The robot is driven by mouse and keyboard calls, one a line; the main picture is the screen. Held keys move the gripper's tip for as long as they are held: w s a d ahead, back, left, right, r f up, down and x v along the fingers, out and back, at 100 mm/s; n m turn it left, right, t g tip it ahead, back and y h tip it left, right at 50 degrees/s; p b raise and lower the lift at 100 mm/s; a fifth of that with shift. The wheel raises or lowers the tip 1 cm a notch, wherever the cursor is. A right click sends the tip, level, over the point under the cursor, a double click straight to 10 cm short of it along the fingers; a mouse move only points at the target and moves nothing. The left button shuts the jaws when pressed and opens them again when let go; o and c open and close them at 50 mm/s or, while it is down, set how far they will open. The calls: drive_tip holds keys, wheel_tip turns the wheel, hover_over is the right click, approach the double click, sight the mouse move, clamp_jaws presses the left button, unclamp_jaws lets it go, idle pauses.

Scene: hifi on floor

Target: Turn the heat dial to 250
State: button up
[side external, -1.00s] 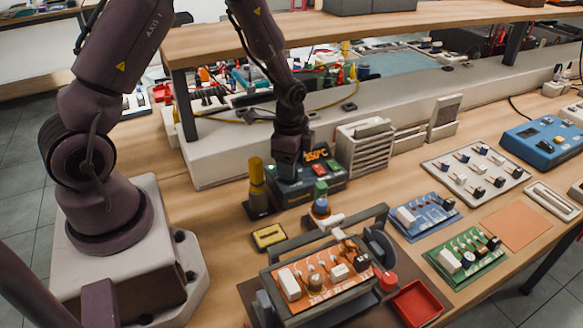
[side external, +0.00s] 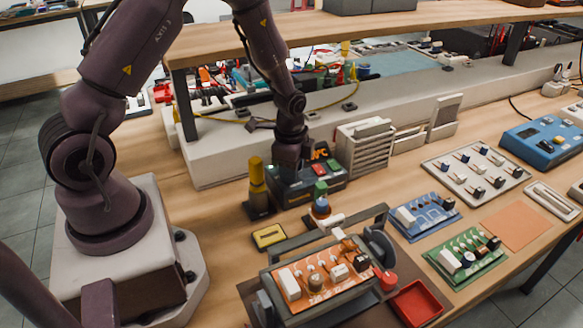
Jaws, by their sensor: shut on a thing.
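The dark soldering station (side external: 325,182) stands on the wooden bench in front of the grey raised ledge. Its orange display (side external: 320,151) is lit and partly covered by my gripper; a "C" shows, but I cannot read the number. A red button (side external: 317,169) and a green button (side external: 320,188) are on or just in front of the station. My gripper (side external: 288,168) points down over the station's left part and is shut on the heat dial. The dial and the fingertips are hidden behind the gripper body, so the dial's setting cannot be seen.
A soldering iron in its yellow-topped holder (side external: 258,182) stands close to the left. A slatted grey rack (side external: 364,150) is at the right. A framed orange circuit board (side external: 322,280) is in front. A wooden shelf (side external: 380,32) overhangs behind.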

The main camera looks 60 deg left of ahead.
drive_tip(key=n, duration=0.3)
drive_tip(key=shift+n, duration=0.4)
drive_tip(key=n, duration=0.8)
drive_tip(key=shift+n+g, duration=0.3)
drive_tip(key=shift+n, duration=1.6)
drive_tip(key=o, duration=0.9)
drive_tip(key=shift+o, duration=0.2)
drive_tip(key=shift+r, duration=0.1)
